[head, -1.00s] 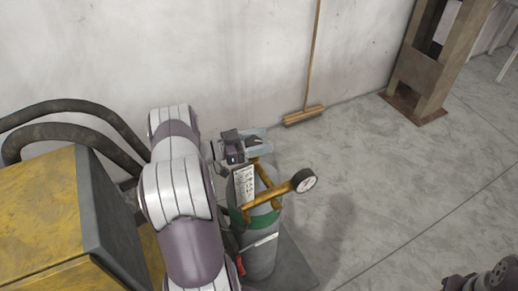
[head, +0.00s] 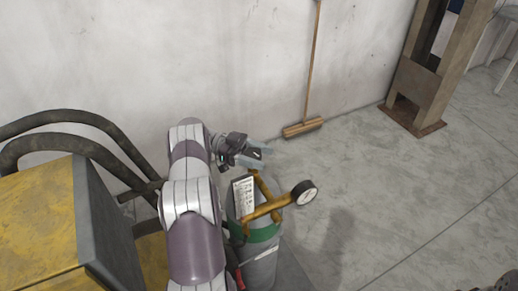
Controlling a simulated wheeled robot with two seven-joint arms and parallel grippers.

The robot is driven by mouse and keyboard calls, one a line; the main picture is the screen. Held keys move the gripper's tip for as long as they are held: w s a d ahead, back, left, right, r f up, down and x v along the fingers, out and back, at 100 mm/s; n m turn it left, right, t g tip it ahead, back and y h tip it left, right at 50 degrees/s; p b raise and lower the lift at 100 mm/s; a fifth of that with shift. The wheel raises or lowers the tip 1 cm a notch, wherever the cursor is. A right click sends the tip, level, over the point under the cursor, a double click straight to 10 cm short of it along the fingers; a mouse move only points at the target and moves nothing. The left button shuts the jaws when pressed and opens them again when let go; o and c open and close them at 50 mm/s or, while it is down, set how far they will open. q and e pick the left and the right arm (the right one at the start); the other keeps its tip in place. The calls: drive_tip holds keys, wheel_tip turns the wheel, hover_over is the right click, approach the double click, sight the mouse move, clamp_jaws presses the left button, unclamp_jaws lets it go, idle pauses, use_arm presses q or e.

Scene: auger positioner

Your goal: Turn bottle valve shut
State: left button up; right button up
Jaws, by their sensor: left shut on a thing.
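The gas bottle (head: 262,266) stands upright, grey with a green band near its top. Brass pipework (head: 262,209) with a round dial gauge (head: 305,192) sits at its top, and a white label hangs beside it. My left gripper (head: 257,156) is at the top of the bottle, just behind the brass pipework, shut on the valve. The valve itself is hidden by the fingers. My left arm covers the bottle's left side. Only a dark sliver of my right arm shows at the lower right corner; its gripper is not visible.
A yellow and grey machine (head: 40,220) with thick dark hoses (head: 75,120) stands at the left. A broom (head: 304,127) leans on the concrete wall behind. A rusty steel post (head: 425,80) stands at the back right. The floor right of the bottle is clear.

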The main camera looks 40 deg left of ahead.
use_arm(q)
drive_tip(key=shift+w+a+r+m+g, duration=0.15)
drive_tip(key=shift+r+m+g, duration=0.15)
drive_tip(key=shift+r, duration=0.15)
drive_tip(key=o, duration=1)
drive_tip(key=shift+f, duration=0.1)
